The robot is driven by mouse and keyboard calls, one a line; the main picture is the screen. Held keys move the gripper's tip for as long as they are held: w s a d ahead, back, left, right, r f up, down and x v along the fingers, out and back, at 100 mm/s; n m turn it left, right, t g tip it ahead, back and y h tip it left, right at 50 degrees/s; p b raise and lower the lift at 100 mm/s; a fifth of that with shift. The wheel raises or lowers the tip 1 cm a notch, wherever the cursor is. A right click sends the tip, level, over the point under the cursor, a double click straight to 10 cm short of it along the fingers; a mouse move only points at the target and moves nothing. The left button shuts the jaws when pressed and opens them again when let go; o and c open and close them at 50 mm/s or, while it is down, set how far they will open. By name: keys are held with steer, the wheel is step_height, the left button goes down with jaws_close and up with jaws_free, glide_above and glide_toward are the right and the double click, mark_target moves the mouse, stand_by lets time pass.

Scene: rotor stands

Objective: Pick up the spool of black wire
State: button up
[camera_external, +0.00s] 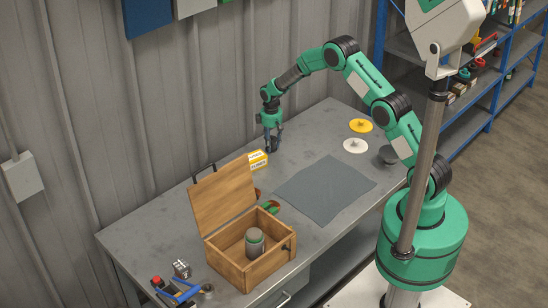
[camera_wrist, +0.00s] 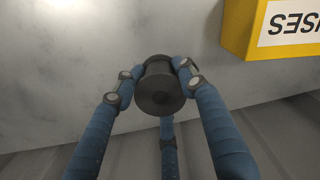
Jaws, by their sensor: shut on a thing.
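The spool of black wire (camera_wrist: 160,88) is a small dark cylinder with flanged ends in the middle of the wrist view. My gripper (camera_wrist: 155,72) is shut on it, with the two blue side fingers pressed to its left and right and a third finger below it in the picture. In the external view my gripper (camera_external: 271,145) points down at the far part of the workbench, near the wall. There the spool is small and mostly hidden by the fingers. I cannot tell whether it touches the bench.
A yellow fuses box (camera_external: 257,160) stands close to my gripper; it also shows in the wrist view (camera_wrist: 272,25). An open wooden box (camera_external: 228,270) holds a can (camera_external: 255,243). A grey mat (camera_external: 325,190), yellow disc (camera_external: 360,125) and white disc (camera_external: 355,146) lie to the right.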

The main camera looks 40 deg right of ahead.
steer(key=shift+r+p, duration=0.7)
steer(key=shift+r, duration=1.3)
steer(key=s, duration=0.5)
steer(key=s+p, duration=0.1)
steer(key=s, duration=0.4)
steer(key=s+r+p, duration=0.1)
steer(key=s, duration=0.5)
steer(key=shift+a, duration=0.3)
